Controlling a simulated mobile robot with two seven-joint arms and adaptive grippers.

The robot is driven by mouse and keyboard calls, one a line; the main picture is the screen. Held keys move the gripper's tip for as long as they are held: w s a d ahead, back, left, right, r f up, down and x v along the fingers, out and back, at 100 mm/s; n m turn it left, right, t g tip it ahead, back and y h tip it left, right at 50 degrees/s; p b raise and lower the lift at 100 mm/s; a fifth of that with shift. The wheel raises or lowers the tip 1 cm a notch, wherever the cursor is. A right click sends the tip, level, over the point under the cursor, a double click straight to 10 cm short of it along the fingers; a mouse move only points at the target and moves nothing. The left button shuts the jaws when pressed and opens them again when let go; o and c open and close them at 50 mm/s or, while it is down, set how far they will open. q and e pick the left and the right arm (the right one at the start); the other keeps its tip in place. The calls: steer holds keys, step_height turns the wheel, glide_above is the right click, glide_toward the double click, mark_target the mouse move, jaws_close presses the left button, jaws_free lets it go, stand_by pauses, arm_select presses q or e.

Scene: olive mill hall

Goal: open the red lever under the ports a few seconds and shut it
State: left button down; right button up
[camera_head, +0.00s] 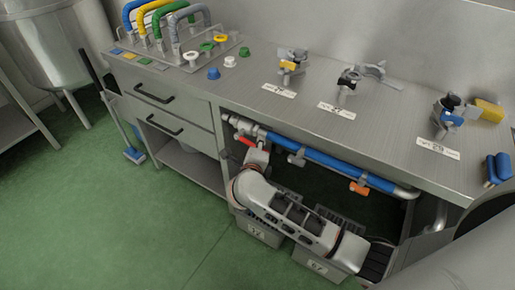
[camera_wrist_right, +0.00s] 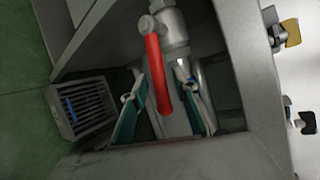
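The red lever (camera_head: 245,140) sits on a metal valve at the left end of the blue pipe (camera_head: 325,160) under the counter. In the right wrist view the red lever (camera_wrist_right: 156,75) hangs down from the valve (camera_wrist_right: 172,28). My right gripper (camera_wrist_right: 160,78) is open, with one teal-padded finger on each side of the lever and gaps visible on both sides. In the head view my right arm reaches in under the counter, and its gripper (camera_head: 256,153) is just below the lever. My left gripper is not in view. Labelled fittings (camera_head: 347,84) stand on the counter above.
Grey crates (camera_head: 260,230) stand below the pipe, partly hidden by my right arm. An orange handle (camera_head: 360,188) sits further right on the pipe. Drawers (camera_head: 165,108) are left of the opening. The green floor (camera_head: 95,215) at left is mostly clear.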

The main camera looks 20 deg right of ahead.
steer(key=v, duration=1.2)
steer(key=s+d+r+n+t+y+p, duration=0.1)
steer(key=s+d+r+n+t+p, duration=0.15)
steer(key=r+n+t, duration=0.7)
steer(key=s+a+f+n+g+y, duration=0.2)
steer(key=s+a+f+n+y, duration=0.35)
steer(key=n+y, duration=0.55)
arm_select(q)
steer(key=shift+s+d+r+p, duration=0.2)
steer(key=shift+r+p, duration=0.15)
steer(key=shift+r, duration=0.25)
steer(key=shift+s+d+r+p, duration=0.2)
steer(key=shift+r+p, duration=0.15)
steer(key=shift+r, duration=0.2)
arm_select(e)
steer(key=s+d+f+n+g+h, duration=0.1)
steer(key=s+d+f+n+g, duration=0.2)
steer(key=f, duration=0.7)
steer(key=s+d+f+n+g+h, duration=0.2)
steer(key=s+d+f+n+g, duration=0.1)
steer(key=s+f+n+g, duration=0.3)
steer(key=s+f+n, duration=0.2)
steer(key=s+f, duration=0.2)
steer(key=shift+d+h, duration=0.15)
steer(key=shift+h, duration=0.15)
